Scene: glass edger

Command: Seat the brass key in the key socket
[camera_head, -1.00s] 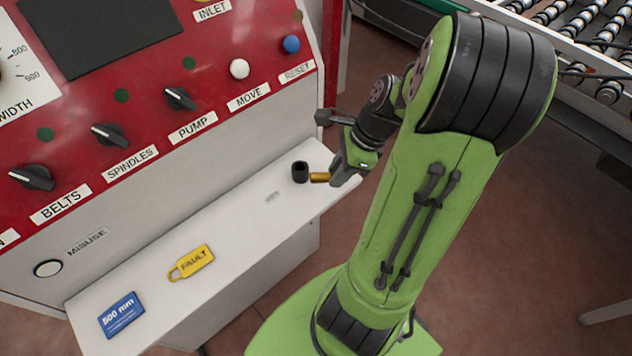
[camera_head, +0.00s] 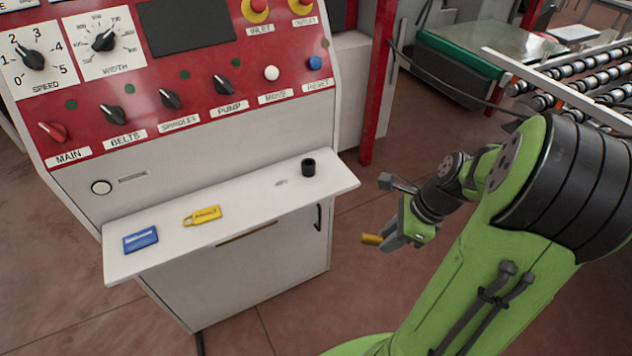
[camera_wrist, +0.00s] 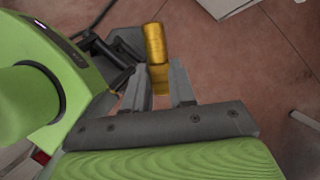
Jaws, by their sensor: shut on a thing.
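The brass key (camera_head: 371,239) is a short gold cylinder at the tip of my gripper (camera_head: 390,241), to the right of the white shelf and over open floor. In the wrist view the brass key (camera_wrist: 154,42) sticks out beyond the fingers of my gripper (camera_wrist: 161,84), which are shut on its near end. A short black hollow cylinder (camera_head: 308,167) stands upright on the shelf's right end, apart from the key. I cannot tell which of these is the key socket.
The white shelf (camera_head: 240,204) also bears a yellow FAULT tag (camera_head: 203,215) and a blue card (camera_head: 141,239). Knobs and buttons line the red panel (camera_head: 190,88) above. A roller conveyor (camera_head: 575,85) stands at the back right. Floor is clear right of the shelf.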

